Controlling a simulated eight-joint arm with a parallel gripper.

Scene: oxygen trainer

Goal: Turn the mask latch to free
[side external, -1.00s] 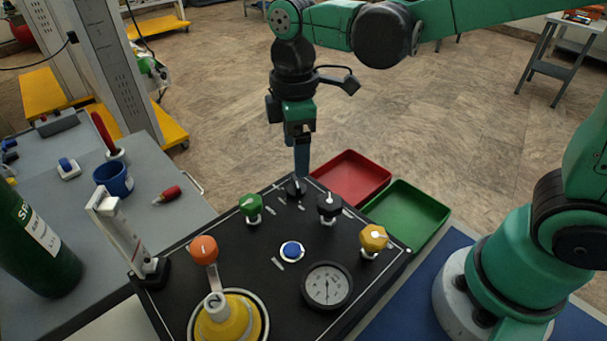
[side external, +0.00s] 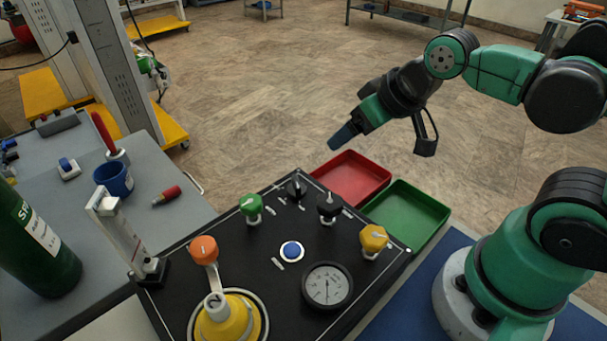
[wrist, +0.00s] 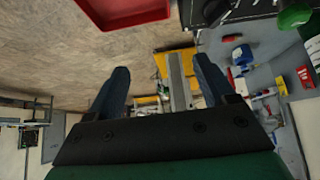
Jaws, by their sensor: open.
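The black panel (side external: 243,270) carries several knobs. A small black knob (side external: 296,188) with a pale mark stands at its far corner, and a larger black knob (side external: 329,207) stands to its right. Their labels are too small to read, so I cannot tell for certain which is the mask latch. A yellow mask-like part (side external: 228,318) sits at the near left. My gripper (side external: 344,137) is above and beyond the panel's far edge, tilted, apart from every knob. In the wrist view my gripper (wrist: 163,85) is open, with nothing between its fingers.
Green (side external: 251,207), orange (side external: 203,250) and yellow (side external: 373,240) knobs, a blue button (side external: 291,250) and a gauge (side external: 327,286) fill the panel. Red (side external: 350,179) and green (side external: 408,214) trays lie right of it. A blue cup (side external: 113,179) stands on the left bench.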

